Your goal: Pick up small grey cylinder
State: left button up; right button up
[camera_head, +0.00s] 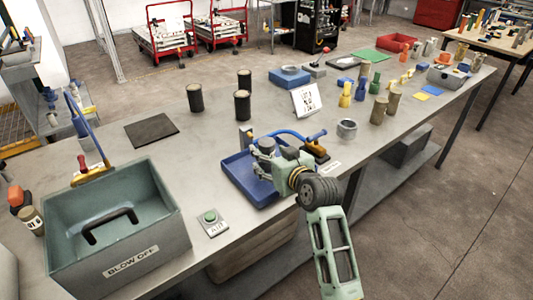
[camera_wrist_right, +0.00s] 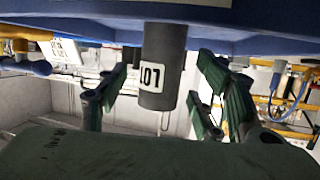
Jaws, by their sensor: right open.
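A small dark grey cylinder (camera_wrist_right: 163,62) with a white number label shows in the right wrist view, which appears upside down. It meets the blue tray (camera_wrist_right: 250,22), which spans the top of that view. My right gripper (camera_wrist_right: 160,92) is open, with fingers on both sides of the cylinder and visible gaps between. In the head view my right gripper (camera_head: 268,165) is over the blue tray (camera_head: 236,182). The cylinder is hard to tell from the gripper there. My left gripper is not in view.
A grey-green bin (camera_head: 150,245) marked "BLOW OFF" stands at the left. A green button box (camera_head: 210,220) sits near the front edge. A blue-handled tool (camera_head: 297,135), a white sign (camera_head: 306,99) and a metal ring (camera_head: 347,128) are close by. Dark cylinders (camera_head: 242,105) stand behind.

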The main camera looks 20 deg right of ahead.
jog(key=x, duration=0.2)
jog(key=shift+w+f, duration=0.1)
jog(key=shift+w, duration=0.15)
jog(key=shift+w+a, duration=0.1)
jog(key=shift+w, duration=0.05)
jog(key=c, duration=1)
grip_shut()
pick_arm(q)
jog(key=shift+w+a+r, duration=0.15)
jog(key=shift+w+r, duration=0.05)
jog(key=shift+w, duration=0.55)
